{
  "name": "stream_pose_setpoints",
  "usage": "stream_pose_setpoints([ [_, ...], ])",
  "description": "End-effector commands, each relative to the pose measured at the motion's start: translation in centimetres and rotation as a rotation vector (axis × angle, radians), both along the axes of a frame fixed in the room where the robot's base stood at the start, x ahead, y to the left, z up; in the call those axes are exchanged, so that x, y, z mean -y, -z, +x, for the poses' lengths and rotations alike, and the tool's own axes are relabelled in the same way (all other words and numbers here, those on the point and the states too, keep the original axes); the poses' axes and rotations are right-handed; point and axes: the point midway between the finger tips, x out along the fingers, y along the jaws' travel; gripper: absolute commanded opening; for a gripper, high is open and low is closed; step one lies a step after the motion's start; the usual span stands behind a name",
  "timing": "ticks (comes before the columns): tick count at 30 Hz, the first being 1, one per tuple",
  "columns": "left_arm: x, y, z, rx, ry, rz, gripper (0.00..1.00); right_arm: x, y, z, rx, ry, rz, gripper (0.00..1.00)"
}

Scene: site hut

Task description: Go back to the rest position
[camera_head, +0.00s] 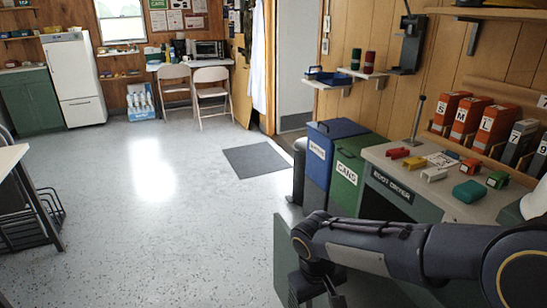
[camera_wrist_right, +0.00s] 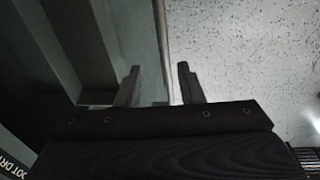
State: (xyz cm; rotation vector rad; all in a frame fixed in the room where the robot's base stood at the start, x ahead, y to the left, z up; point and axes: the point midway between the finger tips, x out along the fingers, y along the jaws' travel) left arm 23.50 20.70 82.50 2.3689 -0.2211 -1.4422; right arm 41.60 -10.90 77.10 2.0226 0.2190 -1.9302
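My right arm (camera_head: 400,245) reaches in from the right in the head view, in front of the boot dryer bench. My right gripper hangs low at the bottom edge of that view, partly cut off. In the right wrist view its two fingers (camera_wrist_right: 158,85) are apart, with nothing held between them. A grey-green panel's edge (camera_wrist_right: 163,45) shows between the fingers in the picture; I cannot tell how far beyond them it lies. My left gripper and left arm are not in view.
The green boot dryer bench (camera_head: 395,190) stands close to my right arm, with a grey-green panel (camera_head: 284,262) standing out beside the arm. Green (camera_head: 346,176) and blue (camera_head: 322,150) bins stand beyond. A dark rack (camera_head: 35,220) is at left. The speckled floor (camera_head: 150,220) is clear mid-room.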

Motion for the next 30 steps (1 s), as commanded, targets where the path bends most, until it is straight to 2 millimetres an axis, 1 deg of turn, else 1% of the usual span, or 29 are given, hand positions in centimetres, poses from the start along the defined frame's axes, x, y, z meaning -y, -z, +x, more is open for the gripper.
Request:
stream_pose_setpoints([
  [1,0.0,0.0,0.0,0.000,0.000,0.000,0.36,1.5,-1.1,-0.9,0.009,0.038,0.048,0.34],
  [2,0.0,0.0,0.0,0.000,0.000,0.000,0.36,2.4,-1.6,-1.6,0.012,0.059,0.078,0.34],
  [3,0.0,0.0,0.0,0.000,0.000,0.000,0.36,3.5,-2.3,-2.6,0.021,0.088,0.123,0.34],
  [5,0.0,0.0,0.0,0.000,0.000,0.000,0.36,5.1,-3.4,-4.4,0.040,0.134,0.195,0.34],
  [6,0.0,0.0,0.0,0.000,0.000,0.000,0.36,6.1,-3.9,-5.7,0.053,0.164,0.239,0.34],
  [10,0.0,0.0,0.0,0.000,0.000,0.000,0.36,8.4,-5.3,-9.8,0.120,0.252,0.366,0.34],
  [12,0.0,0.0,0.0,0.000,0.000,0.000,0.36,9.0,-5.6,-11.6,0.160,0.293,0.419,0.34],
  [15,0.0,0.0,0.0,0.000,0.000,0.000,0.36,9.5,-5.9,-13.7,0.211,0.335,0.472,0.34],
  [21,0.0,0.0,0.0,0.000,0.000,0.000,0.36,9.8,-5.8,-16.6,0.303,0.402,0.540,0.34],
  [26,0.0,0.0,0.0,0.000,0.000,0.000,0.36,9.7,-5.5,-18.3,0.376,0.449,0.577,0.34],
  [27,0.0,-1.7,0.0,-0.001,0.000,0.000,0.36,9.6,-7.2,-18.2,0.375,0.448,0.578,0.34],
  [30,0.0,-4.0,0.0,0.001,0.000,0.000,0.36,9.6,-9.5,-18.2,0.370,0.444,0.577,0.34],
])
